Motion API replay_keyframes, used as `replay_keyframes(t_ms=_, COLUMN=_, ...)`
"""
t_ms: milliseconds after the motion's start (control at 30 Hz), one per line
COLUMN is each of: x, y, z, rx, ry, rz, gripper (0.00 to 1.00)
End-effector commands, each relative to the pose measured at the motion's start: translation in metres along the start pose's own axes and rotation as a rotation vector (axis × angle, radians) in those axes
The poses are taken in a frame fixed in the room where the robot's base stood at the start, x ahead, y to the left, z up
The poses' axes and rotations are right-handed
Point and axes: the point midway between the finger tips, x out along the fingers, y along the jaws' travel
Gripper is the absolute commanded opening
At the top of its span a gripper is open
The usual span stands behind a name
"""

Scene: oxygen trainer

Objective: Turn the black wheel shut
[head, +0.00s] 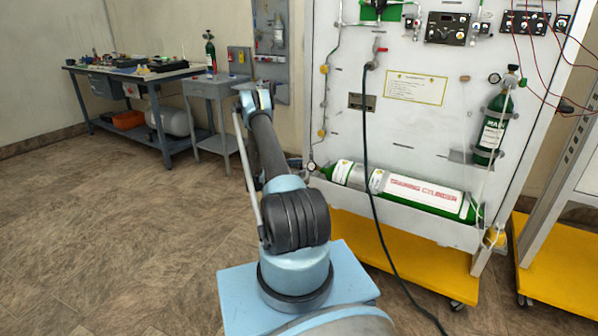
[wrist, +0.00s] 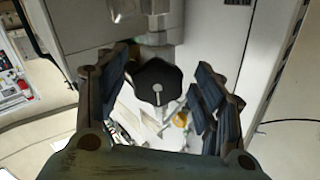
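The black wheel (wrist: 157,82) is a dark, lobed knob with a pale centre, below a metal valve stem (wrist: 155,35) in the wrist view. My gripper (wrist: 162,68) is open, with one dark padded finger to the left of the wheel and the other to the right. A gap shows on both sides, so the fingers do not appear to touch the wheel. In the head view, I cannot make out my gripper or the wheel; my arm reaches away and covers part of the scene.
A white trainer panel (head: 420,125) on a yellow wheeled base (head: 410,262) stands right of my arm. It carries a green and white training cylinder (head: 420,192), and a dark hose (head: 371,180) hangs in front. A workbench (head: 140,75) stands far left. The left floor is clear.

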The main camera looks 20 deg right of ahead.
Motion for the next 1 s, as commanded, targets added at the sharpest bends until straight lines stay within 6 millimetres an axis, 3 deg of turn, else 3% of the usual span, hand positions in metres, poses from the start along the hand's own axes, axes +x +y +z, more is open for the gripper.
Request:
replay_keyframes(t_ms=333, x=-0.01, y=0.0, z=0.0, rx=0.0, ry=0.001, rz=-0.001, gripper=0.62)
replay_keyframes(t_ms=800, x=-0.094, y=-0.001, z=0.001, rx=-0.001, ry=0.0, rz=-0.002, gripper=0.62)
replay_keyframes(t_ms=1000, x=-0.115, y=-0.001, z=0.001, rx=-0.001, ry=0.0, rz=-0.001, gripper=0.62)
